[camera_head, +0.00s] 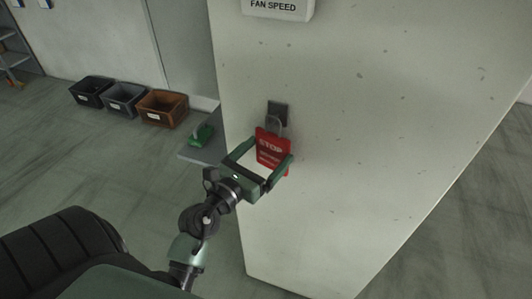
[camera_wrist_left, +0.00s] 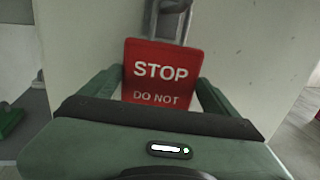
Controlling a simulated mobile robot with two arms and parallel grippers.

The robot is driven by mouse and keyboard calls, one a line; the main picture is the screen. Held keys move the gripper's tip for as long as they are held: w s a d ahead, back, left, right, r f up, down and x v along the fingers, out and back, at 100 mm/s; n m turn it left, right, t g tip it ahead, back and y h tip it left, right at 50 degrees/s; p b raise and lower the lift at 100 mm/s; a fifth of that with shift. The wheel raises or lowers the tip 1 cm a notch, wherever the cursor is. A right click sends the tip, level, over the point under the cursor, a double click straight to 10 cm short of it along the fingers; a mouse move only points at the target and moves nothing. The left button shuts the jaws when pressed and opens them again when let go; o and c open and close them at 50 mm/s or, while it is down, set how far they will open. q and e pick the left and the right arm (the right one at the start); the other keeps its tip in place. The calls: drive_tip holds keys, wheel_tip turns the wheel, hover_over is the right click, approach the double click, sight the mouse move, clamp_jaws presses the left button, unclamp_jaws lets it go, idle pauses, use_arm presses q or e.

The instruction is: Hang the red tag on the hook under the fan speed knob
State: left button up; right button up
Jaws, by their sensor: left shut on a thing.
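The red tag (camera_head: 271,147) reads STOP and has a grey wire loop at its top. My left gripper (camera_head: 267,156) is shut on it, with a green finger at each side. The tag is upright in front of the pale wall block, below the fan speed label. The hook's dark square plate (camera_head: 278,111) is on the wall just above the tag. The loop overlaps the lower part of the plate; I cannot tell if it is over the hook. The left wrist view shows the tag (camera_wrist_left: 162,72) between the fingers, with the loop rising above. The knob is out of view.
The fan speed label (camera_head: 278,6) is on the wall at the top. A low grey shelf (camera_head: 196,153) with a green object (camera_head: 201,136) stands left of the block. Black, grey and brown bins (camera_head: 163,108) stand on the floor behind. The wall right of the tag is clear.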

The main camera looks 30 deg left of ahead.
use_arm(q)
drive_tip(key=o, duration=1.1)
drive_tip(key=shift+o, duration=0.2)
